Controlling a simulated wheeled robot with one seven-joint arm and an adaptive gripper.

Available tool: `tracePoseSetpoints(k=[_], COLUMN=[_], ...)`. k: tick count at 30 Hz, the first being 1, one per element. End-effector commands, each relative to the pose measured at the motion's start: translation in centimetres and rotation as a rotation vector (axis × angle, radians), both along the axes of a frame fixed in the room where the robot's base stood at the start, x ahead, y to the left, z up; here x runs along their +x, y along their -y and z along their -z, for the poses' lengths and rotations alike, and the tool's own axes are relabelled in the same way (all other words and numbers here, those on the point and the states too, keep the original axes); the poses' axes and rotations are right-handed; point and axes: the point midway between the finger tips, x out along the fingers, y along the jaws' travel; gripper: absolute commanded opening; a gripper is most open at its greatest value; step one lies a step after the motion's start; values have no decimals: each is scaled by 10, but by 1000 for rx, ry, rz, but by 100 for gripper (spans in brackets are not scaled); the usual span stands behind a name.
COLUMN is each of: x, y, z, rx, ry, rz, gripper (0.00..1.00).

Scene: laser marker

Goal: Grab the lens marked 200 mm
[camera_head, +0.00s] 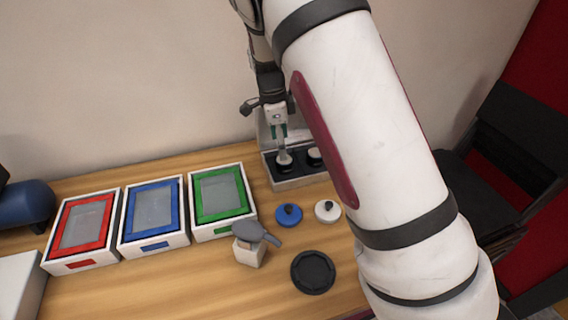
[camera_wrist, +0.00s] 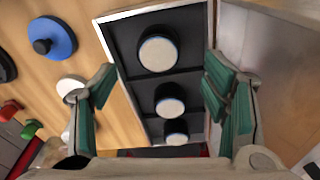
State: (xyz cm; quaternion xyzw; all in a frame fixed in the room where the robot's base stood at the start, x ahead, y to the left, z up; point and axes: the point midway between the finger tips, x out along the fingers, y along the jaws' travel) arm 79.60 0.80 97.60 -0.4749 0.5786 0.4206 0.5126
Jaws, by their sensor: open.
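An open case (camera_head: 297,183) holds lenses in dark slots under the raised lid. In the wrist view the case (camera_wrist: 113,53) shows three round lenses in a row: a far lens (camera_wrist: 158,52), a middle lens (camera_wrist: 170,105) and a near lens (camera_wrist: 176,135), each with a pale face and dark rim. No 200 mm marking can be read on any of them. My gripper (camera_wrist: 160,78) is open and empty, its teal fingers either side of the row in the picture. In the head view my gripper (camera_head: 278,131) is over the case, and my arm hides the case's right part.
A blue knobbed disc (camera_head: 288,215), a white knobbed disc (camera_head: 327,210) and a black round dish (camera_head: 313,272) lie in front of the case. Red (camera_head: 77,264), blue (camera_head: 153,246) and green-framed (camera_head: 222,229) trays stand left. A small block with a grey tool (camera_head: 249,254) stands between.

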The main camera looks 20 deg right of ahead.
Motion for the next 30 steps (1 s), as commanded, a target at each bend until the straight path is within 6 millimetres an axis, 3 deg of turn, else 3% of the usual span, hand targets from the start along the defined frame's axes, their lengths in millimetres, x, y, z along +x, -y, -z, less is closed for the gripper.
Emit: tracePoseSetpoints(k=[7, 15, 25, 30], x=[-2, -3, -3, -2], y=[3, 6, 6, 6], z=[17, 54, 61, 61], rx=[0, -1, 0, 0], ry=[-3, -2, 0, 0], rz=[1, 0, 0, 0], gripper=[69, 69, 69, 32])
